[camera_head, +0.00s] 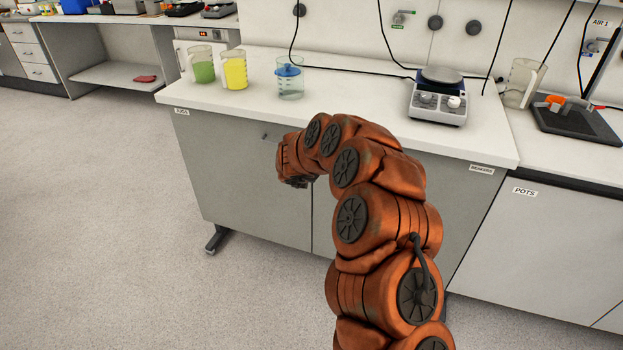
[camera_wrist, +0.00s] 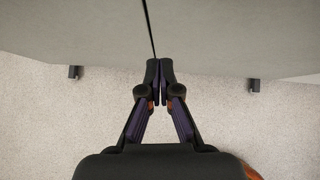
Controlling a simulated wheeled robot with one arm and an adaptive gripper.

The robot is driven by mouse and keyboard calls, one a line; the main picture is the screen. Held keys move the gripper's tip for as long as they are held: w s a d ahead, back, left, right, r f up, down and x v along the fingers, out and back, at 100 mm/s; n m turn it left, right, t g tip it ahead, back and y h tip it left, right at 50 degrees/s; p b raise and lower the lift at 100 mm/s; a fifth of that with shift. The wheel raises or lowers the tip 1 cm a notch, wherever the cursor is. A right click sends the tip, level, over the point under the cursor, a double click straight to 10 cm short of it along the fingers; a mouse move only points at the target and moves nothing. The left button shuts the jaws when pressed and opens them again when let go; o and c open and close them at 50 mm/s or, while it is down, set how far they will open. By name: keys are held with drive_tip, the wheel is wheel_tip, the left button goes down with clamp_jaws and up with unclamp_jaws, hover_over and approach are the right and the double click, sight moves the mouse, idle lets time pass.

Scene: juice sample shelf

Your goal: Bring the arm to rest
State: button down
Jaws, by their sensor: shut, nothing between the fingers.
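My orange arm rises from the bottom of the head view and bends over to the left, in front of the bench's cabinet doors. My gripper (camera_wrist: 159,75) is shut and empty in the wrist view, with its fingertips together. It points toward the lower part of the cabinet (camera_wrist: 80,35) and the floor. In the head view the arm's end is below the benchtop's level in the picture, and the fingers are mostly hidden there.
On the white bench (camera_head: 330,110) stand a green jug (camera_head: 203,70), a yellow jug (camera_head: 235,72), a blue-lidded beaker (camera_head: 290,82) and a hotplate stirrer (camera_head: 438,100). An empty jug (camera_head: 519,84) and a dark tray (camera_head: 575,122) are at right. The floor (camera_head: 100,220) at left is clear.

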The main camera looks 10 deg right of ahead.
drive_tip(key=shift+v, duration=1.9)
drive_tip(key=shift+a, duration=0.15)
drive_tip(key=a+r+n+t+y+p, duration=0.1)
drive_tip(key=a+r+n+t+y, duration=0.15)
drive_tip(key=a+r+n, duration=0.45)
drive_tip(key=a+r+n+t+y+p, duration=0.1)
drive_tip(key=a+r+n+y, duration=0.3)
drive_tip(key=r, duration=0.6)
drive_tip(key=s+a+r+n+g+y+p, duration=0.2)
drive_tip(key=s+a+r+n+y, duration=0.3)
drive_tip(key=s+a+r+n, duration=0.5)
drive_tip(key=s+d+f+n+g+h+p, duration=0.1)
drive_tip(key=s+d+n+g, duration=0.2)
drive_tip(key=s+n, duration=0.6)
drive_tip(key=s+d+f+n+g+h+p, duration=0.1)
drive_tip(key=s+d+f+n+g+p, duration=0.2)
drive_tip(key=s, duration=0.9)
drive_tip(key=s+d+f+n+g+h, duration=0.1)
drive_tip(key=s+d+n, duration=0.3)
drive_tip(key=s+d, duration=0.4)
drive_tip(key=s+d+f+n+g+h, duration=0.1)
drive_tip(key=s+d+n+g+h, duration=0.3)
drive_tip(key=s+d, duration=0.4)
drive_tip(key=s+p, duration=0.1)
drive_tip(key=s, duration=0.6)
drive_tip(key=shift+s, duration=0.35)
